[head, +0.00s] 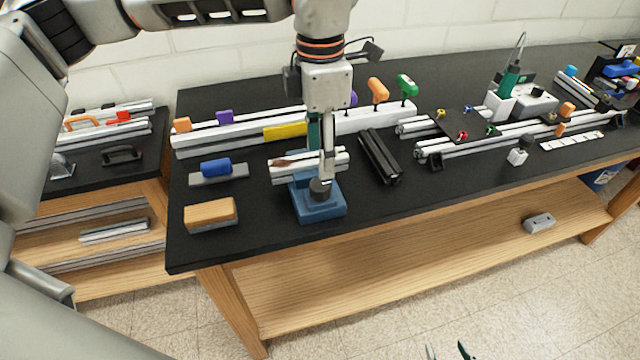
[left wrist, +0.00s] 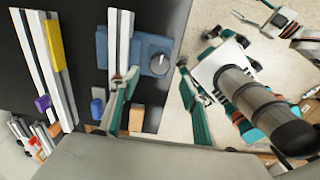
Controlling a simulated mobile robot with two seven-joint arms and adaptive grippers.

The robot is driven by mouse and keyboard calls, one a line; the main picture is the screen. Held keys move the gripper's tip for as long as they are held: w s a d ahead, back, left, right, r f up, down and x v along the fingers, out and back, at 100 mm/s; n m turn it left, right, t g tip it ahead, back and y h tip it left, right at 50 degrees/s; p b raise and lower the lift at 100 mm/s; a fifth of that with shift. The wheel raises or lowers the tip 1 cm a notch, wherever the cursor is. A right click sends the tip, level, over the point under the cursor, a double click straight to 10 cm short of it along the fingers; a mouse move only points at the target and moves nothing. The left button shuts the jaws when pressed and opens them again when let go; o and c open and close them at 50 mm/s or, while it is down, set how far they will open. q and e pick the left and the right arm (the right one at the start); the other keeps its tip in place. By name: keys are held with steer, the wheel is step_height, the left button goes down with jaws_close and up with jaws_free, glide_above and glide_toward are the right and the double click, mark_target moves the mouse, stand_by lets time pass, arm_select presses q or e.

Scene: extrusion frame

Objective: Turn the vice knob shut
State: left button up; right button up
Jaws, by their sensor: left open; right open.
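The blue vice (head: 322,207) stands near the front edge of the black table, with a pale aluminium extrusion (head: 285,172) lying across it. Its dark round knob (head: 320,187) is on the near side; the left wrist view also shows the knob (left wrist: 161,63). My left gripper (head: 325,172) points down over the knob. In the left wrist view its teal fingers (left wrist: 158,70) are spread, one each side of the knob, apart from it in the picture; I cannot tell the height gap. My right gripper (head: 448,351) is open and empty, only its fingertips showing at the bottom edge.
A wooden block (head: 210,214) and a blue-handled tool (head: 216,168) lie left of the vice. A black extrusion (head: 380,156) lies to its right. Long rails with a yellow block (head: 286,131) are behind. The table front right of the vice is clear.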

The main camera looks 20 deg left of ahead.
mark_target(320, 184)
arm_select(q)
steer(key=shift+f, duration=3.85)
steer(key=c, duration=1.1)
